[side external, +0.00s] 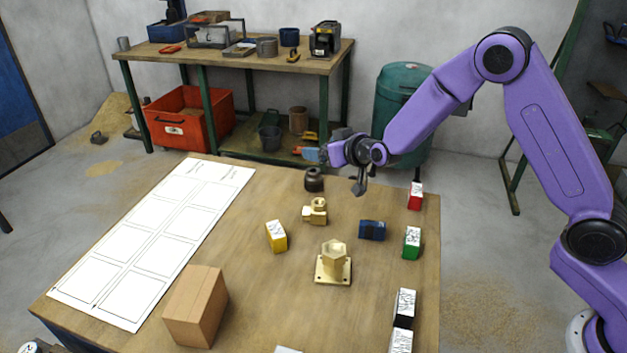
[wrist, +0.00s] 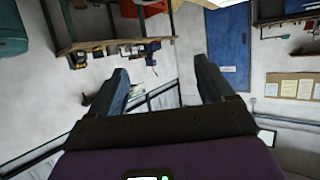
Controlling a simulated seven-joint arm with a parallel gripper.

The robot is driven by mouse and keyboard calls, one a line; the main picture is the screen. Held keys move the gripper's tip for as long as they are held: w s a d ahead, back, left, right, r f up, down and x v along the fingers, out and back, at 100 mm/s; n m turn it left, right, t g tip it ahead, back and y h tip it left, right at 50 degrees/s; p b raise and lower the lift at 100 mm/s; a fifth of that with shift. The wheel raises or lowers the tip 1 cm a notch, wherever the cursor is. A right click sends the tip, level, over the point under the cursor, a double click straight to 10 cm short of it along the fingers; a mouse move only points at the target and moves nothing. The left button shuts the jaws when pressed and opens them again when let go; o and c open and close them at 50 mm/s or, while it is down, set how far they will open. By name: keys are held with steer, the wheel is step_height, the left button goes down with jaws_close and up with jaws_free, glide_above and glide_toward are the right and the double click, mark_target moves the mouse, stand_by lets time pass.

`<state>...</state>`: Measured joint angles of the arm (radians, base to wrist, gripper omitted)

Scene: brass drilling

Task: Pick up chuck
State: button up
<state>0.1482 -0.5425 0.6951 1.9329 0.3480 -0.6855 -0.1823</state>
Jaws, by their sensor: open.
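A small dark round piece with a narrower top, which looks like the chuck (side external: 314,180), stands upright near the far edge of the wooden table. My gripper (side external: 315,155) is above and slightly behind it in the side view, pointing left and roughly level, apart from it. In the wrist view the two fingers of my gripper (wrist: 160,70) are spread with nothing between them. The wrist view faces the room, and the chuck does not show there.
A brass fitting (side external: 315,211) and a flanged brass piece (side external: 333,262) stand nearby. Yellow (side external: 276,236), blue (side external: 372,230), green (side external: 411,243) and red (side external: 415,196) blocks lie around. A cardboard box (side external: 196,306) and white grid sheet (side external: 155,240) occupy the left.

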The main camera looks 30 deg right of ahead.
mark_target(314, 171)
step_height(314, 171, down, 8)
steer(key=shift+w+r, duration=0.1)
steer(key=shift+r, duration=0.05)
steer(key=shift+x, duration=2.45)
steer(key=c, duration=1.5)
steer(key=shift+r, duration=0.1)
jaws_close()
